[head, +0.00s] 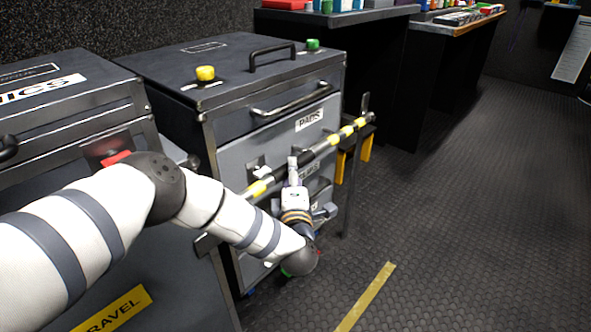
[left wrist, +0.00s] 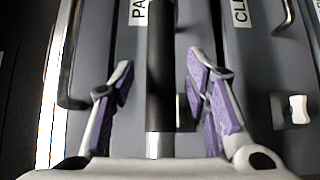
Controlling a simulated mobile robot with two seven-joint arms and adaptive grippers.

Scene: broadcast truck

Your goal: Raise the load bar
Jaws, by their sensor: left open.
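The load bar (head: 333,141), dark with yellow bands, runs slantwise across the front of the grey drawer cabinet (head: 230,140) in the head view. Its far end is by an upright black piece (head: 365,103). My left arm comes in from the left, and my left gripper (head: 293,172) is at the middle of the bar. In the left wrist view, the open left gripper (left wrist: 160,72) has its purple-padded fingers on either side of the bar (left wrist: 161,45), with a gap on each side. My right gripper is not in view.
The cabinet has drawer handles (head: 290,103) and a "PADS" label (head: 309,119) behind the bar. A second dark case (head: 60,110) stands at left. Yellow-marked parts (head: 366,148) are near the bar's far end. The floor (head: 470,220) to the right is clear.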

